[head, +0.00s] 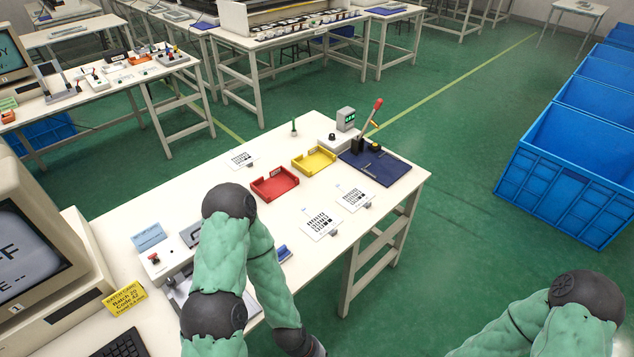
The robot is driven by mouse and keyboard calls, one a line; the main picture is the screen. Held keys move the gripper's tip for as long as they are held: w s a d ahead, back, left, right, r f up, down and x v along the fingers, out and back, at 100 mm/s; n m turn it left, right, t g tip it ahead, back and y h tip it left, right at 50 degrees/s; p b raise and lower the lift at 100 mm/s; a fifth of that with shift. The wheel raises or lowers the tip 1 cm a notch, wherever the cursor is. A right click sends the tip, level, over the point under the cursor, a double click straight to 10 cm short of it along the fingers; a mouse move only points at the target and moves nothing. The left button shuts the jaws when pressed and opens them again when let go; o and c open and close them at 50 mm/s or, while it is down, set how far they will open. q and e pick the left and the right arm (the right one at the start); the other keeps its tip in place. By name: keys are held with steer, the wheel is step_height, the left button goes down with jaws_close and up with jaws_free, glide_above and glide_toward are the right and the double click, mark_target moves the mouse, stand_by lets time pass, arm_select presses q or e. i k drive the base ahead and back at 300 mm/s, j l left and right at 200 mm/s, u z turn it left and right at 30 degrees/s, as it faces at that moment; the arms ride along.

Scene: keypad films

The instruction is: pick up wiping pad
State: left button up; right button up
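A small blue block-like item (284,253) lies on the white table just right of my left forearm. It may be the wiping pad, but it is small and partly hidden by my arm, so I cannot tell for sure. My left arm, in a green sleeve, rises over the table and bends down to the bottom edge. Its gripper is below the frame. My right arm shows only at the bottom right, off the table, and its gripper is out of view.
The white table (270,215) carries a red tray (275,188), a yellow tray (314,160), printed keypad sheets (321,223) and a lever press on a dark blue base (375,167). A monitor (35,250) stands left. Blue crates (570,170) stand right across open green floor.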

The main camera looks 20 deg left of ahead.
mark_target(283, 252)
steer(key=u, duration=1.35)
steer(key=l+u, duration=0.15)
